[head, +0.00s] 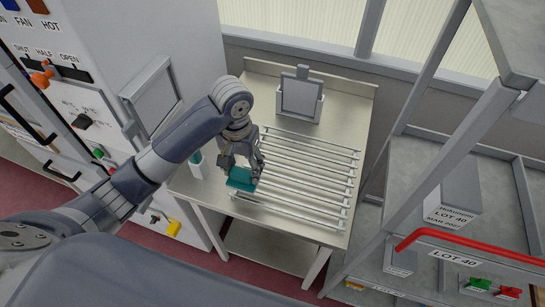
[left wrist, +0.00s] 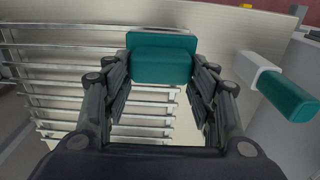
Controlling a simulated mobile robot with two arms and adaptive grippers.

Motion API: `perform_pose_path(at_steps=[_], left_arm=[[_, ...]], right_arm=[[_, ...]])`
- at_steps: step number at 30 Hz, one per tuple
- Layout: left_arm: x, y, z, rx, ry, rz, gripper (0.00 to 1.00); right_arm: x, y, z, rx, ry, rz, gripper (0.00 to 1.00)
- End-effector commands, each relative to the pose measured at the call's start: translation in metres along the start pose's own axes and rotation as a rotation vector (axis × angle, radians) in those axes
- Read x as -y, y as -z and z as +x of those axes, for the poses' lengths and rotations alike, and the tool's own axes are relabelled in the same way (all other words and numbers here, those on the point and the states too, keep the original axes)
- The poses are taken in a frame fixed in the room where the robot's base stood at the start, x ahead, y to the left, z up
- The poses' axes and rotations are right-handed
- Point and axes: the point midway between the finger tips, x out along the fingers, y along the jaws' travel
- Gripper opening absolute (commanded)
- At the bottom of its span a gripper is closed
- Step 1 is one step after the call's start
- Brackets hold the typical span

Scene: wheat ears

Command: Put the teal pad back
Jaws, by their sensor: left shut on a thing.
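The teal pad (head: 241,179) is held in my left gripper (head: 242,169), over the left front part of the slatted rack on the metal table. In the left wrist view the teal pad (left wrist: 161,60) sits between the two fingertips (left wrist: 161,68), with a flat wider part behind a thicker block. I cannot tell whether it touches the rack. The slatted rack (head: 305,180) has several parallel bars and shows no other thing on it. My right gripper is not in view.
A white and teal bottle-like object (head: 196,163) stands at the table's left edge, close to my left gripper; it also shows in the left wrist view (left wrist: 285,93). A grey panel in a holder (head: 301,97) stands at the back. A control cabinet (head: 115,50) is left, shelving (head: 455,160) right.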

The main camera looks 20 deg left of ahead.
Motion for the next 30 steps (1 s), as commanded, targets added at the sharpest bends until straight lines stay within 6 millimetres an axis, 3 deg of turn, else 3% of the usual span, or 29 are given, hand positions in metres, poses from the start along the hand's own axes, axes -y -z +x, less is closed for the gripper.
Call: perform_pose_path(at_steps=[3, 5, 8, 12, 17, 24, 30], left_arm=[[-0.018, 0.024, -0.002, 0.000, -0.001, 0.000, 0.34], [-0.026, 0.035, -0.001, -0.001, 0.000, 0.001, 0.34], [-0.038, 0.051, 0.002, 0.000, 0.000, 0.000, 0.34], [-0.049, 0.066, 0.006, 0.000, 0.002, 0.000, 0.34], [-0.053, 0.073, 0.009, 0.000, 0.002, -0.001, 0.34], [-0.053, 0.072, 0.038, 0.002, 0.003, -0.001, 0.34], [-0.053, 0.072, 0.045, -0.001, 0.002, 0.000, 0.34]], right_arm=[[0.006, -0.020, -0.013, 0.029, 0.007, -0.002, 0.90], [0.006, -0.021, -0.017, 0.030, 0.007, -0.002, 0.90], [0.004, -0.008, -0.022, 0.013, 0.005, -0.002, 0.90], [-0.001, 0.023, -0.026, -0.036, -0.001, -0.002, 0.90], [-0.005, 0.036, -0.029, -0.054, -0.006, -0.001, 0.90], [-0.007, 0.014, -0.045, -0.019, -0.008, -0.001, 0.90], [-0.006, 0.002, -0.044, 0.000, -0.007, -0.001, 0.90]])
